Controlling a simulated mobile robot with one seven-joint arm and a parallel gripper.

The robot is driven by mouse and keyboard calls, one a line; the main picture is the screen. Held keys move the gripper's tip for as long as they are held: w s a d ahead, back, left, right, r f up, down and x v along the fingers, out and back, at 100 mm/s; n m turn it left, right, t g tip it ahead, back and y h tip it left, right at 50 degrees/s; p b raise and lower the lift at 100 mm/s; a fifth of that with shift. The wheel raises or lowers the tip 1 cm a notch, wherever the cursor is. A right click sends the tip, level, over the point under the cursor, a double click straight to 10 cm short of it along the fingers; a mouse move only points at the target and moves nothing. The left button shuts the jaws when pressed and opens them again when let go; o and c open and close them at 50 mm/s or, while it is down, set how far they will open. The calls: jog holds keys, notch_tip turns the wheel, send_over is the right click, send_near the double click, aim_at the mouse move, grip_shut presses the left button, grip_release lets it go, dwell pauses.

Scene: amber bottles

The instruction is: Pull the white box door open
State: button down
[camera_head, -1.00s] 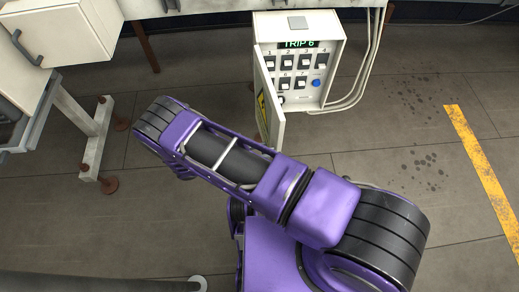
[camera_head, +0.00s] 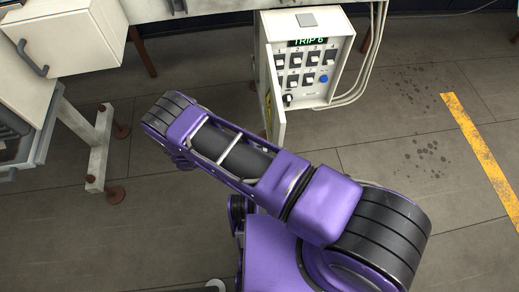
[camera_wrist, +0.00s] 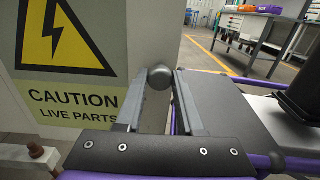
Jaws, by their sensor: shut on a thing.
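The white box (camera_head: 309,19) stands at the upper middle of the head view, with switches, a blue button and a green "TRIP 6" display on its front. Its door (camera_head: 279,118) stands open, swung out from the box's left side. In the wrist view the door's outer face (camera_wrist: 104,22) carries a yellow lightning sign and "CAUTION LIVE PARTS". A round dark knob (camera_wrist: 160,77) sits near the door's edge. My gripper (camera_wrist: 159,84) is shut on the knob, a finger on each side. My arm hides the gripper in the head view.
A white cabinet with a grey handle (camera_head: 33,58) and a bench leg on a foot (camera_head: 101,148) stand at the left. Grey cables (camera_head: 367,75) run down beside the box. Floor is clear at the right, with a yellow stripe (camera_head: 485,155).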

jog(key=shift+a, duration=0.1)
dwell(0.4)
jog(key=c, duration=0.5)
grip_release()
jog(key=shift+c, duration=0.2)
jog(key=s+a, duration=0.1)
jog(key=a, duration=1.1)
jog(key=shift+s, duration=0.3)
